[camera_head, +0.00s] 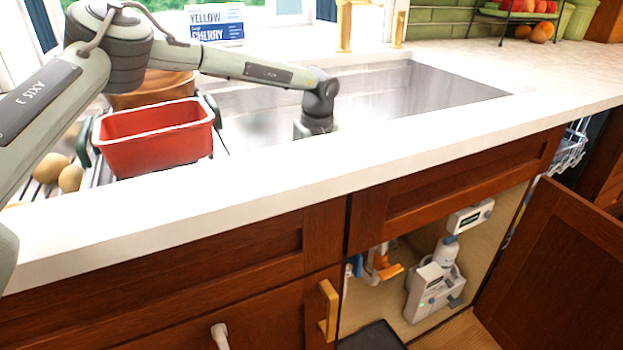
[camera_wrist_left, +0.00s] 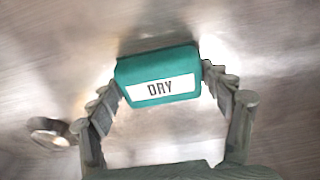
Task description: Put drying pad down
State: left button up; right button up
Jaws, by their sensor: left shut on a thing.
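The drying pad (camera_wrist_left: 158,76) is a teal block with a white label reading "DRY", seen in the left wrist view. My left gripper (camera_wrist_left: 162,82) is shut on it, with one finger at each side. Brushed metal of the sink lies behind the pad; I cannot tell whether the pad touches it. In the head view my left arm reaches into the steel sink (camera_head: 425,88), and only the upper part of the gripper (camera_head: 314,128) shows above the front rim. The pad is hidden there. My right gripper is not in view.
A red bin (camera_head: 155,138) stands left of the sink, near potatoes (camera_head: 60,172). A round drain (camera_wrist_left: 50,133) shows on the sink metal. The counter (camera_head: 300,172) in front is clear. Below, an open cabinet holds a grey-white device (camera_head: 432,285); its door (camera_head: 560,270) stands open.

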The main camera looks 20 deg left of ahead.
pick_arm(q)
jog(key=shift+f, duration=0.1)
jog(key=o, duration=1.2)
notch_tip(320, 180, up, 12)
jog(key=s+d, duration=0.1)
jog(key=shift+d, duration=0.2)
jog(key=shift+s, duration=0.1)
